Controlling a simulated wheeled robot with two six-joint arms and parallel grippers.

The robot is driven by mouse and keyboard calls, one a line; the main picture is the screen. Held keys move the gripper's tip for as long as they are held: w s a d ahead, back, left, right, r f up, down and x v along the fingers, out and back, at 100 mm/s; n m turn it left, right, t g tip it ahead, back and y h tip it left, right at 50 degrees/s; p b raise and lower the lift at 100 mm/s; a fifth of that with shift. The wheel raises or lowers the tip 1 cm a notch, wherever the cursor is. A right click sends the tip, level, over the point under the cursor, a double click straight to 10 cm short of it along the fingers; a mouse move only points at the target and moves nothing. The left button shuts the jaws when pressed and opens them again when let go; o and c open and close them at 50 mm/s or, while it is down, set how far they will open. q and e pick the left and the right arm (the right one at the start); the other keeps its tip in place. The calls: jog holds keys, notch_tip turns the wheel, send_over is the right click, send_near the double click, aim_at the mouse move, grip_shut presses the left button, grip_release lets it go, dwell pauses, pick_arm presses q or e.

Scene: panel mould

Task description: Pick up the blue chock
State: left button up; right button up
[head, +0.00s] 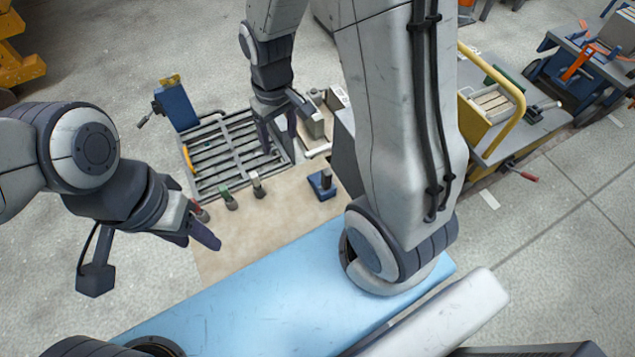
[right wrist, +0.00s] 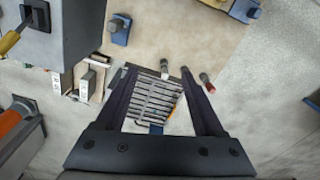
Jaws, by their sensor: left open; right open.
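The blue chock (head: 321,186) is a small blue block with a dark upright knob. It stands on the tan board in the head view, right of the middle. It also shows in the right wrist view (right wrist: 120,30) at the upper left. My right gripper (head: 280,138) is open and empty above the slatted rack, up and left of the chock in the head view. In the right wrist view its jaws (right wrist: 158,70) point over the rack, with the chock outside them. My left gripper (head: 200,243) is open and empty near the board's left edge, well apart from the chock.
Several short capped cylinders (head: 257,185) stand between the rack (head: 222,155) and bare board (head: 285,212). A blue clamp (head: 176,107) is at the rack's far left. A grey box (right wrist: 62,35) stands beside the chock. A light-blue panel (head: 270,295) lies in front.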

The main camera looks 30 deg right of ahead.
aim_at(325, 168)
jog(key=d+f+m+b, duration=0.1)
jog(key=d+f+b, duration=0.2)
jog(key=f, duration=0.4)
jog(key=w+d+f+m+b, duration=0.1)
jog(key=d+f+b, duration=0.2)
jog(key=d+f, duration=0.3)
jog(key=w+d+f+b, duration=0.1)
jog(key=d+f+b, duration=0.2)
jog(key=f, duration=0.6)
jog(key=shift+w+d+m+b, duration=0.25)
jog(key=shift+d+m+b, duration=0.15)
jog(key=shift+d, duration=0.35)
notch_tip(325, 168, down, 5)
jog(key=shift+f+b, duration=0.1)
jog(key=shift+b, duration=0.85)
notch_tip(325, 168, down, 5)
jog(key=b, duration=0.2)
jog(key=shift+b, duration=0.3)
grip_shut()
jog(key=shift+r, duration=0.2)
